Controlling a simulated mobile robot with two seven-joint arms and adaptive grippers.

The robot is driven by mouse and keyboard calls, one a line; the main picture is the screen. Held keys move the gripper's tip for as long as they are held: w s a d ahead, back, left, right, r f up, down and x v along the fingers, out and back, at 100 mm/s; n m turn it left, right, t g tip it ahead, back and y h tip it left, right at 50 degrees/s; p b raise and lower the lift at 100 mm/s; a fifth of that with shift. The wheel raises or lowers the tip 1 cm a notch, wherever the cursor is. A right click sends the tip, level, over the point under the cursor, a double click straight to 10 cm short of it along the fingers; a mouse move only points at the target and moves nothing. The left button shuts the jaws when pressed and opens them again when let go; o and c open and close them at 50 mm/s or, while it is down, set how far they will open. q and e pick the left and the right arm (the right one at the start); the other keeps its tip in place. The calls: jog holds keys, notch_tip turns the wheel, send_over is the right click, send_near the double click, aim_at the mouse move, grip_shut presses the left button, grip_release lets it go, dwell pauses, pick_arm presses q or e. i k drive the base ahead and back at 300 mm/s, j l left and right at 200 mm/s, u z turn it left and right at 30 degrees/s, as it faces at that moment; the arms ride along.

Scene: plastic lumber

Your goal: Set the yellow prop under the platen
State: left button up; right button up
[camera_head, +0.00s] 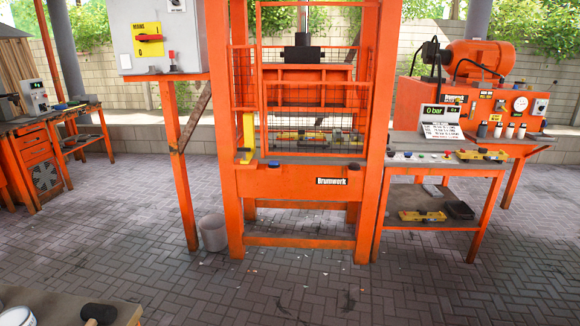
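A yellow upright piece, which looks like the prop (248,135), stands at the left side of the orange press frame (232,190). It is beside the mesh guard, near the left end of the press bed. The orange platen (305,75) hangs behind the wire mesh guard (318,110), below a dark ram. Beneath the platen is a gap above the bed, partly hidden by the mesh, with yellow and dark items showing through it. Neither of my grippers is in view.
A side table (430,160) at the right carries buttons and a display reading 0 bar; yellow tools lie on it and its lower shelf. A grey bucket (213,232) stands left of the press. A black mallet (100,312) lies at the lower left.

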aim_at(249, 150)
jog(key=i+u, duration=0.15)
jog(key=i, duration=0.4)
jog(key=i+l+u, duration=0.1)
jog(key=i, duration=0.45)
jog(key=i+l+u, duration=0.15)
jog(key=i, duration=0.45)
jog(key=l, duration=0.05)
